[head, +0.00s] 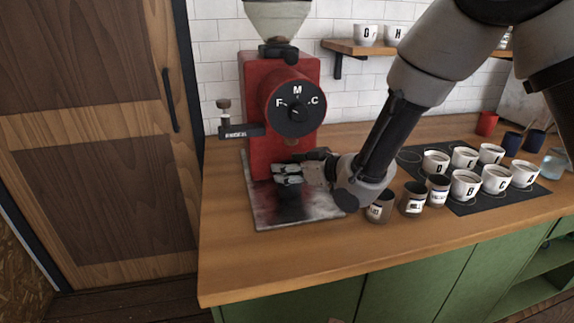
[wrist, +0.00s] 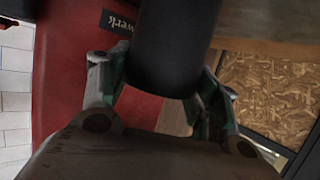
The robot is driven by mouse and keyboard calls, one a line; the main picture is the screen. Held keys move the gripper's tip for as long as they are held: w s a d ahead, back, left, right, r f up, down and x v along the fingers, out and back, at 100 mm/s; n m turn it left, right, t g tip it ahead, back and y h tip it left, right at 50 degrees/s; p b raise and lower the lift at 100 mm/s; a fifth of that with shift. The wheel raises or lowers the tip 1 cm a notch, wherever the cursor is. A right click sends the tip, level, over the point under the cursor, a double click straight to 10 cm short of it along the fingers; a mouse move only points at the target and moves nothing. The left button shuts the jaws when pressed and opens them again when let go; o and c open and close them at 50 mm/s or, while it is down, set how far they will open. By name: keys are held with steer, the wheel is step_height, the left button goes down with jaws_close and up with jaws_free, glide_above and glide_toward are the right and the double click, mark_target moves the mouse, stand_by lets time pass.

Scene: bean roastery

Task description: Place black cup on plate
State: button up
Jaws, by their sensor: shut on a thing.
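My gripper (head: 288,174) is in front of the red grinder, above the grey metal plate (head: 267,212) at its foot. It is shut on the black cup (head: 291,200), which shows as a dark shape below the fingers in the head view. In the wrist view the black cup (wrist: 168,55) is a dark cylinder between the two fingers of my gripper (wrist: 165,85). The fingers hide part of the cup in the head view. I cannot tell whether its base touches the plate.
The red grinder (head: 262,100) stands directly behind the gripper. Several labelled tins, such as one (head: 412,199), stand right of the plate. A black mat (head: 480,207) farther right holds several lettered white cups. The counter's front left (head: 225,265) is clear.

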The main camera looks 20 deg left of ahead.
steer(key=o, duration=1.2)
steer(key=shift+c, duration=0.2)
steer(key=shift+s+d+r, duration=0.1)
steer(key=shift+d+r, duration=0.05)
steer(key=shift+d, duration=0.1)
steer(key=v, duration=1.1)
steer(key=shift+d, duration=0.25)
steer(key=shift+r, duration=0.1)
